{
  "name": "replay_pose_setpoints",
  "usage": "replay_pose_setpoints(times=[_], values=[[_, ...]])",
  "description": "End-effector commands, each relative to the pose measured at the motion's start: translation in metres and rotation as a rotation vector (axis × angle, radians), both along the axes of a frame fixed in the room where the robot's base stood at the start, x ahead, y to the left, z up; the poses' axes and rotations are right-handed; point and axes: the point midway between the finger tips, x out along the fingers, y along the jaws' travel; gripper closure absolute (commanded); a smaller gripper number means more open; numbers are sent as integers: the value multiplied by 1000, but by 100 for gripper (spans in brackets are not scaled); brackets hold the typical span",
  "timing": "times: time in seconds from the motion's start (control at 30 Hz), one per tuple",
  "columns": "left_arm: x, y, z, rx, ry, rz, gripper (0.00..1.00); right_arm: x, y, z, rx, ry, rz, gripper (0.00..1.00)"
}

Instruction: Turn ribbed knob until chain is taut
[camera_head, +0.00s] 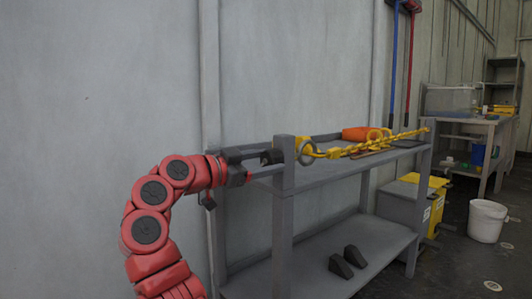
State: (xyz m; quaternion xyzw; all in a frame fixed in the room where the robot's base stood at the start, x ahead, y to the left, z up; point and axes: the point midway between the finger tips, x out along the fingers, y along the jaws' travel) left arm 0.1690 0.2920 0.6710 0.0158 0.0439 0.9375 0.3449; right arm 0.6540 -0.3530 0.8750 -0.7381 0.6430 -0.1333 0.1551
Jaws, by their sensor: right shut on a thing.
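My right gripper (262,162) reaches the near end post of a grey workbench (320,177). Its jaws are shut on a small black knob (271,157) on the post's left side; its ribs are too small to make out. On the post's other side is a grey ring (305,151) beside a yellow fitting. A yellow chain (368,145) runs from there to the bench's far end, just above the top, in a nearly straight line. Any slight sag is hard to tell. My left gripper is not in view.
An orange cylinder (359,134) lies behind the chain on the bench top. Two black wedges (347,262) sit on the lower shelf. A yellow-lidded bin (424,180), a white bucket (486,221) and another table stand to the right. A wall is close behind the bench.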

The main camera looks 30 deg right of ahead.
Motion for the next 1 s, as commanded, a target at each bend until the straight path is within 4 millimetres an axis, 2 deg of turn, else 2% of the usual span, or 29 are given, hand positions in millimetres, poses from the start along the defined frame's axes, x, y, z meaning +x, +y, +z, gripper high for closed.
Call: replay_pose_setpoints(times=[0.37,0.6,0.9,1.0], values=[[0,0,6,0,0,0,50,0,0,3,9,-78,1,100],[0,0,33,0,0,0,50,0,1,5,68,-507,1,100],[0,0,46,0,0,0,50,0,1,2,149,-1076,-2,100],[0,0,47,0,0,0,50,-1,0,1,166,-1207,-3,100]])
